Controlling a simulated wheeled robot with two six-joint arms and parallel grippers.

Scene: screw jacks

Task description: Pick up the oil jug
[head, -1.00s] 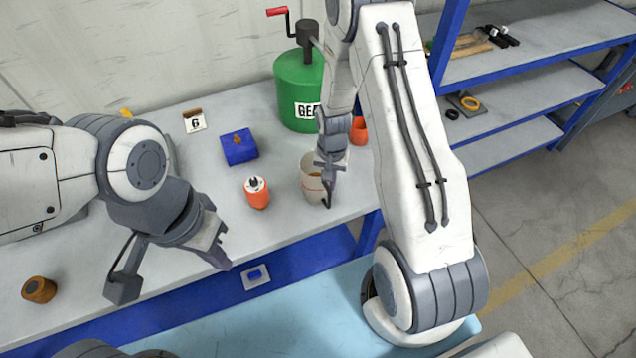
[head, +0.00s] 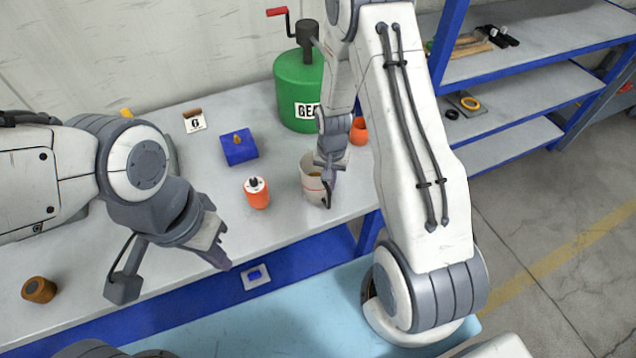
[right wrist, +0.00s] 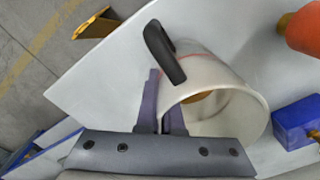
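The oil jug (head: 311,184) is a white cylinder with a red line and brownish content, upright on the grey bench near its front edge. My right gripper (head: 325,182) is at its right side. In the right wrist view the jug (right wrist: 245,100) shows its open mouth and black handle (right wrist: 163,50). There the right fingers (right wrist: 161,117) are close together with the jug's wall between them, one finger inside the rim and one outside. Whether the jug's base touches the bench is hard to tell.
An orange-red jack (head: 257,193) stands left of the jug. A blue block (head: 239,148), a number card (head: 193,121) and a green gear oil drum (head: 297,85) are behind. A brown cylinder (head: 39,290) is at the left.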

